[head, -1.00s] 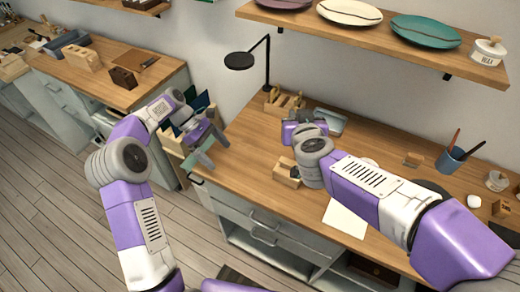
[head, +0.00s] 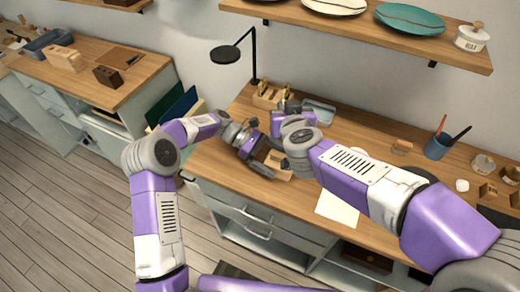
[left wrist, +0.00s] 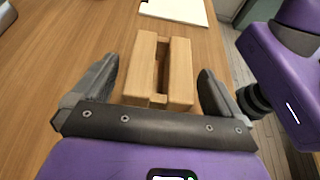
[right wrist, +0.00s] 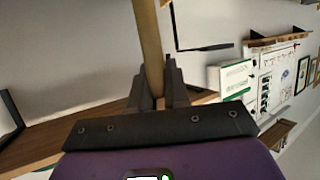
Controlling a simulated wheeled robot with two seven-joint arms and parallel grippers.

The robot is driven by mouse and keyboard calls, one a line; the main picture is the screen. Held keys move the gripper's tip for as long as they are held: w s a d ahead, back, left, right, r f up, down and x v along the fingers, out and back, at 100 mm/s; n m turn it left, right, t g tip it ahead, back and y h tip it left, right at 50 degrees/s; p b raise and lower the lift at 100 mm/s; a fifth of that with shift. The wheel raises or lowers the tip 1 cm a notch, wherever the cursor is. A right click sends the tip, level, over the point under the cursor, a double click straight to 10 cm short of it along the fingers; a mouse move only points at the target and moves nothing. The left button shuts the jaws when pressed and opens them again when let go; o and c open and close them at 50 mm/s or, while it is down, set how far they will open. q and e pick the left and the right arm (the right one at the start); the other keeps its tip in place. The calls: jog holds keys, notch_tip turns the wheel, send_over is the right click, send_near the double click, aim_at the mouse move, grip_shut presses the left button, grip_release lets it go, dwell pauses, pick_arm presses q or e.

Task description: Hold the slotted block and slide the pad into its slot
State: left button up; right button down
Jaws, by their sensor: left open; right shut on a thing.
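The slotted block (left wrist: 181,75) is pale wood with a slot along its length, on the desk. In the left wrist view my left gripper (left wrist: 157,70) is open, a finger on each side of the block, with gaps. In the head view the left gripper (head: 262,158) partly covers the block (head: 282,162). In the right wrist view my right gripper (right wrist: 157,88) is shut on a narrow tan piece, apparently the pad (right wrist: 149,40), which runs up out of the frame. My right wrist hides the pad in the head view.
A wooden holder (head: 268,97) and a black lamp (head: 226,54) stand behind the grippers. A white sheet (head: 338,207) lies on the desk to the right, and a blue cup (head: 437,148) stands farther right. A shelf (head: 390,42) with plates hangs above.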

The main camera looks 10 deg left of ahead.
pick_arm(q)
jog(key=shift+x, duration=1.65)
jog(key=c, duration=1.1)
jog(key=shift+c, duration=0.2)
pick_arm(e)
jog(key=a+n+g+y, duration=0.2)
jog(key=a+n+y, duration=0.3)
jog(key=a, duration=0.1)
jog(key=shift+w, duration=0.3)
jog(key=shift+a+f+g+y, duration=0.15)
jog(key=shift+g+y, duration=0.15)
jog(key=shift+g, duration=0.1)
jog(key=shift+s+a+f+n+g+y, duration=0.15)
jog(key=shift+a+n+g+y, duration=0.4)
jog(key=shift+n+y, duration=0.35)
jog(key=shift+n, duration=0.3)
